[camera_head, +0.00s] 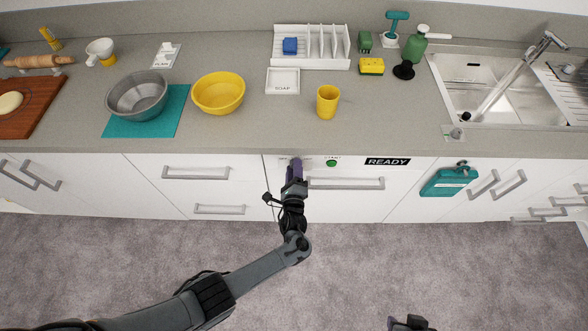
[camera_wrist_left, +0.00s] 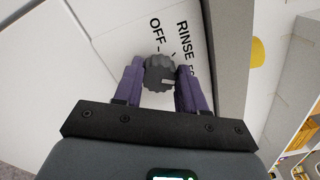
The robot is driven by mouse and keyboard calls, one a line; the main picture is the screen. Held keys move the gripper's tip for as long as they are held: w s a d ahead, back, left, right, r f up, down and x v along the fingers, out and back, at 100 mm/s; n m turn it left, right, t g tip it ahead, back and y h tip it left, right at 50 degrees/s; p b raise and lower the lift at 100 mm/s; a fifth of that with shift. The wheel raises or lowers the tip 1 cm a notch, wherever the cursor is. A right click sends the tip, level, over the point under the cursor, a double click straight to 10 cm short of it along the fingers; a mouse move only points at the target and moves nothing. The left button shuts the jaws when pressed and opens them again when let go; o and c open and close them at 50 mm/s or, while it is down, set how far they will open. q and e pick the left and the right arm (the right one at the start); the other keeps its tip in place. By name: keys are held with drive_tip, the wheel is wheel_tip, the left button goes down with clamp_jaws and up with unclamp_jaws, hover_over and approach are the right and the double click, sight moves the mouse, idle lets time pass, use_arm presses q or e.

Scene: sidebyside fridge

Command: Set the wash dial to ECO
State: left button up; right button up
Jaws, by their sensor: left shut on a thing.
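The wash dial (camera_wrist_left: 158,73) is a dark grey ribbed knob on the white dishwasher panel (camera_wrist_left: 110,30). My left gripper (camera_head: 296,166) reaches the panel under the counter edge; in the left wrist view its purple fingers (camera_wrist_left: 158,80) are shut on the dial, one on each side. A light mark on the knob points toward the right finger. The labels OFF (camera_wrist_left: 155,35) and RINSE (camera_wrist_left: 184,38) are readable; lettering beyond RINSE is partly hidden by that finger. The dial is hidden in the head view. Part of my right gripper (camera_head: 409,323) shows at the bottom edge, away from the panel.
A green START button (camera_head: 331,163) and a READY display (camera_head: 388,161) are right of my left gripper. The dishwasher handle (camera_head: 346,184) runs below. A yellow cup (camera_head: 327,101) stands on the counter above.

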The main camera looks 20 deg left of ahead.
use_arm(q)
drive_tip(key=o, duration=1.1)
drive_tip(key=shift+c, duration=0.2)
drive_tip(key=p+v, duration=0.2)
drive_tip(key=v, duration=0.8)
drive_tip(key=shift+s+d, duration=0.15)
drive_tip(key=shift+s, duration=0.25)
